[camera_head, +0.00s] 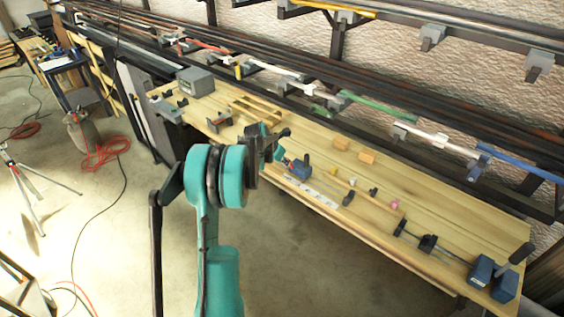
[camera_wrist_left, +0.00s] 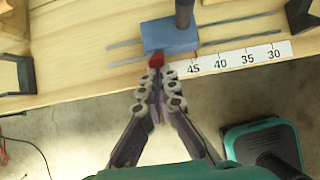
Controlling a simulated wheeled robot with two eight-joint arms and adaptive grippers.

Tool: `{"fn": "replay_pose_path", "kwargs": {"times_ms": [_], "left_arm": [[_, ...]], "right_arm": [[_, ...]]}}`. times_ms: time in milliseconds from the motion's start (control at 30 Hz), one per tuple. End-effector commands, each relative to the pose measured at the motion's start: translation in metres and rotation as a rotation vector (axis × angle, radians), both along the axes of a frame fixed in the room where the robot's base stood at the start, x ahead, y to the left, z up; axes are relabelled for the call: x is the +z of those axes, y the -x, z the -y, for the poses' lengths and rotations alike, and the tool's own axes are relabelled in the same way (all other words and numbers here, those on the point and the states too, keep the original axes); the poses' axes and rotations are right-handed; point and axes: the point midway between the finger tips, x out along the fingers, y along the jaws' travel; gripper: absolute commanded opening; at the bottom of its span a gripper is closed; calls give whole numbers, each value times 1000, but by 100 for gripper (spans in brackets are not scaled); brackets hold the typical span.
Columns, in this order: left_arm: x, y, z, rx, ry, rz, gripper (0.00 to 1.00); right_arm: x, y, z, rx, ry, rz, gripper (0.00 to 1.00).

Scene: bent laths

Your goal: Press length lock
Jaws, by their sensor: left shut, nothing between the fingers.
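A blue block (camera_wrist_left: 170,36) with a dark upright post sits on two thin rails at the bench edge. It also shows in the head view (camera_head: 301,169). A small red piece (camera_wrist_left: 156,60), which looks like the length lock, is on its near side. A white scale strip (camera_wrist_left: 240,58) marked 45 to 30 lies to the right of it. My left gripper (camera_wrist_left: 157,75) is shut and empty, its fingertips at the red piece in the picture; I cannot tell whether they touch. In the head view my arm partly hides this gripper (camera_head: 280,153). My right gripper is out of view.
The long wooden bench (camera_head: 460,225) carries wooden blocks (camera_head: 367,156), a grey box (camera_head: 195,81) and dark blue clamps (camera_head: 482,270). Racks of long bars run behind it. Dark brackets stand on either side of the block in the wrist view.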

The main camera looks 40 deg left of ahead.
Motion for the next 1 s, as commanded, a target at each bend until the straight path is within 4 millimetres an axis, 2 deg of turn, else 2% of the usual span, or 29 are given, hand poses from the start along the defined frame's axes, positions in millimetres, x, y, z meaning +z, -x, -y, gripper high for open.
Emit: {"fn": "replay_pose_path", "kwargs": {"times_ms": [167,433,800,1000], "left_arm": [[8,-10,1,-1,-9,-125,0],[6,-9,1,0,-8,-118,0],[21,-9,1,0,-8,-117,0],[21,-9,1,0,-8,-117,0]], "right_arm": [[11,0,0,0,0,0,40],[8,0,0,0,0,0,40],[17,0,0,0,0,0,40],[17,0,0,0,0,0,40]]}}
